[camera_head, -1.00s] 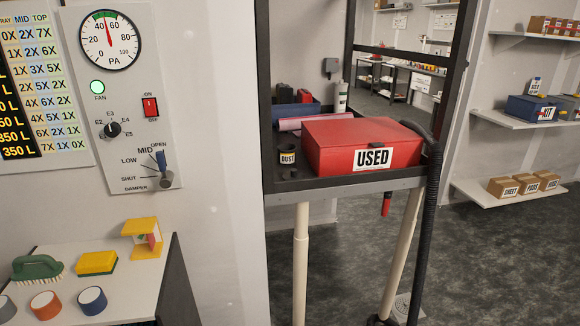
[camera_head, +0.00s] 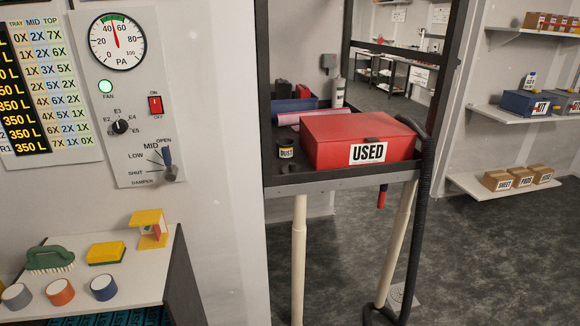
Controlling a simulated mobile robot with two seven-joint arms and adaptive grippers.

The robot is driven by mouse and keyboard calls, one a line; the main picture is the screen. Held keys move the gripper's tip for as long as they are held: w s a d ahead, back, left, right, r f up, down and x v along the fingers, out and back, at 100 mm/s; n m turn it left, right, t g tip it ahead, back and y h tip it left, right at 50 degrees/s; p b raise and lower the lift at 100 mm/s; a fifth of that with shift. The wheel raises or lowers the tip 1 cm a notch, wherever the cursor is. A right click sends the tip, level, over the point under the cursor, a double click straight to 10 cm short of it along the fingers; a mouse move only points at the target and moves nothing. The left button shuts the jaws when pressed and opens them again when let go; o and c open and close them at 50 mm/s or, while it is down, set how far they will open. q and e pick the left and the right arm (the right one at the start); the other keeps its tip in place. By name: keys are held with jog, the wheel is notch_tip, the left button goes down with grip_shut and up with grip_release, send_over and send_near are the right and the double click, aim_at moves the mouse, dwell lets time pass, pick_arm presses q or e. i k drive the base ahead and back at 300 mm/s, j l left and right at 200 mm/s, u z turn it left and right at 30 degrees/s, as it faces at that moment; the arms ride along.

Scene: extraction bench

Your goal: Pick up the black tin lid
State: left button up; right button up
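A small black tin (camera_head: 286,151) with a yellow "DUST" label stands at the left of the dark bench top, beside the red "USED" box. A small dark shape (camera_head: 284,168) lies just in front of the tin near the bench's front edge. It may be the black tin lid, but it is too small and dark against the bench to be sure. Neither of my grippers shows in this view.
The red "USED" box (camera_head: 360,136) fills the bench's middle. A black hose (camera_head: 418,230) hangs at its right. Dark posts frame the bench. At lower left, a white table (camera_head: 140,270) holds a brush, sponge and several rolls. A control panel (camera_head: 130,100) is on the wall.

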aim_at(292, 169)
jog(key=i+l+u, duration=0.1)
jog(key=u, duration=1)
jog(key=i+l+u, duration=0.15)
jog(key=l+u, duration=0.2)
jog(key=l, duration=0.15)
jog(key=i+l+u, duration=0.1)
jog(key=l+u, duration=0.25)
jog(key=l, duration=0.2)
jog(key=l+u, duration=0.2)
jog(key=l, duration=0.75)
